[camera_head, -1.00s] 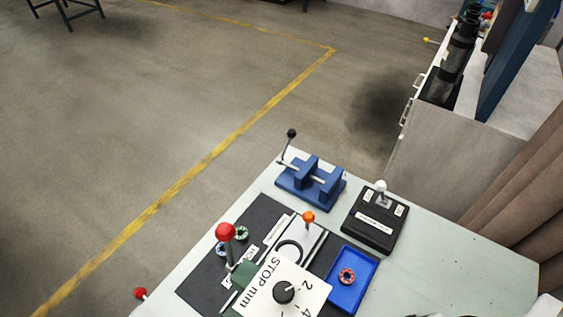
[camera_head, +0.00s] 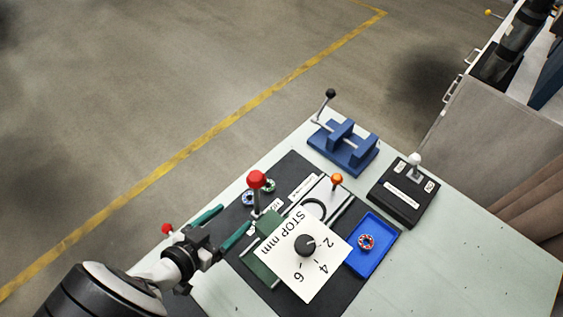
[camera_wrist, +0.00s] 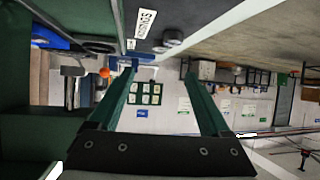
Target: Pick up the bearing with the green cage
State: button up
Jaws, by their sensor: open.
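The bearing with the green cage (camera_head: 269,186) lies on the dark mat, behind the red-knobbed lever in the head view. A bearing with a blue cage (camera_head: 248,198) lies close beside it, partly hidden by the lever. A bearing with a red cage (camera_head: 366,242) sits in the blue tray. My gripper (camera_head: 236,216) is open and empty, with teal fingers apart, to the left of the lever and nearer the camera than the two bearings. In the wrist view my gripper (camera_wrist: 160,70) has nothing between its fingers; small grey rings show beyond, their cage colours unclear.
The red-knobbed lever (camera_head: 256,180) stands close to the bearings and my gripper. A white STOP mm dial plate (camera_head: 285,265) and an orange-knobbed slide (camera_head: 336,179) lie to the right. The blue tray (camera_head: 385,226), blue vise (camera_head: 345,150) and black switch box (camera_head: 388,200) stand farther right.

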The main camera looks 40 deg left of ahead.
aim_at(266, 187)
jog(key=x, duration=1.4)
jog(key=shift+w+a+f, duration=0.15)
jog(key=shift+w, duration=0.2)
grip_shut()
